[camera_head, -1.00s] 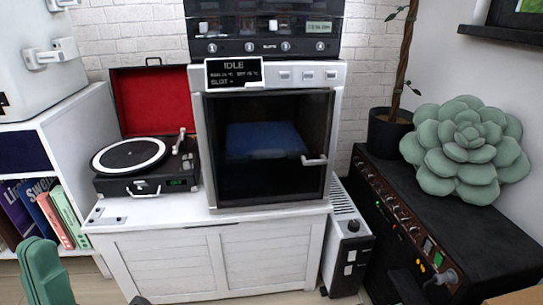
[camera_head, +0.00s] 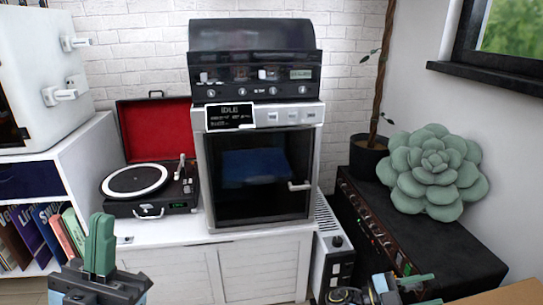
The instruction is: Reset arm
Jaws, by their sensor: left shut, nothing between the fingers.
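My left gripper (camera_head: 102,225) stands at the lower left in the head view, its green fingers pointing up and pressed together with nothing between them. It is in front of the white cabinet and the bookshelf, touching nothing that I can see. My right gripper (camera_head: 418,288) is at the bottom edge, right of the middle, with its green finger parts pointing right. It is partly cut off by the picture edge, and how far its fingers are apart is unclear.
A white cabinet (camera_head: 170,268) bears a record player (camera_head: 150,208) and a glass-doored machine (camera_head: 262,195). A white heater (camera_head: 335,262) stands beside it. A black amplifier cabinet (camera_head: 430,238) with a green succulent cushion (camera_head: 435,175) is at right. A wooden edge (camera_head: 505,293) shows at lower right.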

